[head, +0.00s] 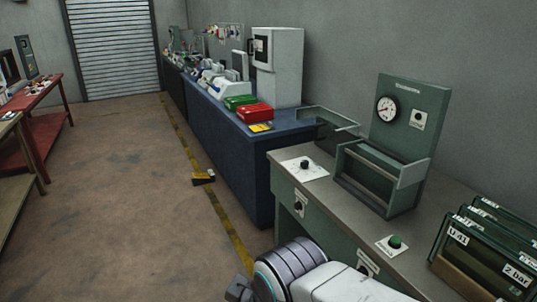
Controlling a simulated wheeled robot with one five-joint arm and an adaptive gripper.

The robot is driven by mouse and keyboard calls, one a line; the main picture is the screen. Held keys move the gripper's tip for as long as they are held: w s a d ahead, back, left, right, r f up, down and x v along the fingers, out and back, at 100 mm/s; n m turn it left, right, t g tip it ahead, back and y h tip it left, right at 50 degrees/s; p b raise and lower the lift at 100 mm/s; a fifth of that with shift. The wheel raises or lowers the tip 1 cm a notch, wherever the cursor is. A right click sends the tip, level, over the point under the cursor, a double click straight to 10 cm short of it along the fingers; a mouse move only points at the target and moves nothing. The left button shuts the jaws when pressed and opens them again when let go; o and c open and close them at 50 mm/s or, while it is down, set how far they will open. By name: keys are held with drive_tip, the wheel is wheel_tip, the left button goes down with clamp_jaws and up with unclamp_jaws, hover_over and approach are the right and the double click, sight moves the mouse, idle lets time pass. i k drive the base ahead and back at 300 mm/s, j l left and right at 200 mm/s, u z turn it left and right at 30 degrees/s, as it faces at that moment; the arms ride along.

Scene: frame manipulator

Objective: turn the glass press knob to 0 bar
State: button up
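The green glass press (413,97) stands on the grey bench at the right, with a round white gauge (387,109) on its back panel. The gauge needle is too small to read. A small dark control on a white plate (419,118) sits right of the gauge. A black knob (304,164) stands on a white plate on the bench top, and another dark knob (299,207) is on the bench front. Which one sets the press pressure is unclear. My gripper (238,289) shows only partly at the bottom, apart from all knobs; its fingers cannot be made out.
A green button (395,242) is on the bench top near my arm. Glass panes in a rack (470,277), labelled "U-41" and "2 bar", stand at the lower right. A blue bench (250,160) adjoins behind. The floor at left is mostly clear.

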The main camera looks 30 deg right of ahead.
sight(304, 163)
drive_tip(key=i+l+u, duration=0.15)
drive_tip(key=i, duration=0.35)
drive_tip(key=i+l+u, duration=0.2)
drive_tip(key=i, duration=0.35)
drive_tip(key=i+l+u, duration=0.15)
drive_tip(key=i+l, duration=0.2)
drive_tip(key=i, duration=0.15)
drive_tip(key=i+l+u, duration=0.1)
drive_tip(key=l, duration=0.3)
drive_tip(key=i+l+u, duration=0.15)
drive_tip(key=l, duration=0.3)
drive_tip(key=i+l+u, duration=0.1)
drive_tip(key=l, duration=0.3)
